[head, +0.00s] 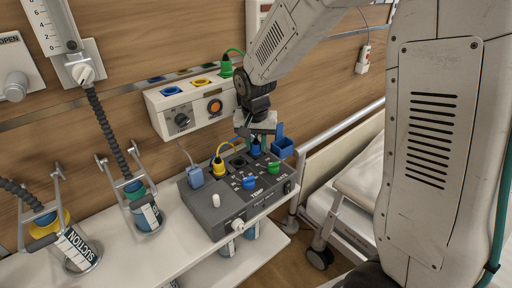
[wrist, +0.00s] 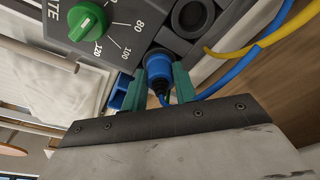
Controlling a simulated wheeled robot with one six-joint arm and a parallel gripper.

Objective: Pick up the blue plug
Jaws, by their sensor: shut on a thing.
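The blue plug (wrist: 160,68) sits between the two green fingertips of my gripper (wrist: 162,82) in the wrist view, with its cable end toward my wrist. In the head view my gripper (head: 257,137) points down over the back right of the dark control box (head: 222,207), shut on the blue plug (head: 256,148). A blue cable (wrist: 235,72) runs off to the right in the wrist view. I cannot tell whether the plug touches the box.
A yellow plug (head: 218,167) and a light blue plug (head: 194,176) stand on the box's left side. Blue and green knobs (head: 273,167) are on its top. A blue open holder (head: 282,147) is close to the right of my gripper. A bed rail (head: 335,128) lies further right.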

